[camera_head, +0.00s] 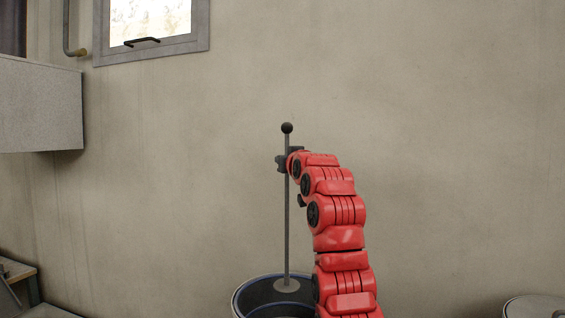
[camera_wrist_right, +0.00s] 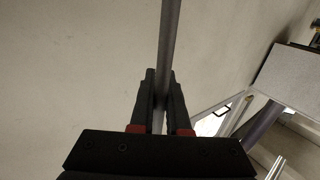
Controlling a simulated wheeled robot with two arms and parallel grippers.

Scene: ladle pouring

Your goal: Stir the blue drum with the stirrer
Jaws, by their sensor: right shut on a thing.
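The stirrer (camera_head: 287,225) is a thin grey rod with a black ball on top and a round grey disc (camera_head: 286,285) at its lower end. It stands about upright, with the disc at the mouth of the blue drum (camera_head: 240,298); I cannot tell how deep it sits. Only the drum's upper rim and dark inside show at the bottom of the head view. My right gripper (camera_head: 285,163) is shut on the rod in its upper part, below the ball. In the right wrist view the rod (camera_wrist_right: 170,40) runs between both fingers (camera_wrist_right: 160,100). My left gripper is not in view.
Another drum's rim (camera_head: 535,306) shows at the lower right. A grey box-like cabinet (camera_head: 40,105) juts from the left, and a table (camera_head: 15,270) stands at the lower left. A plain wall with a window (camera_head: 150,22) is behind.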

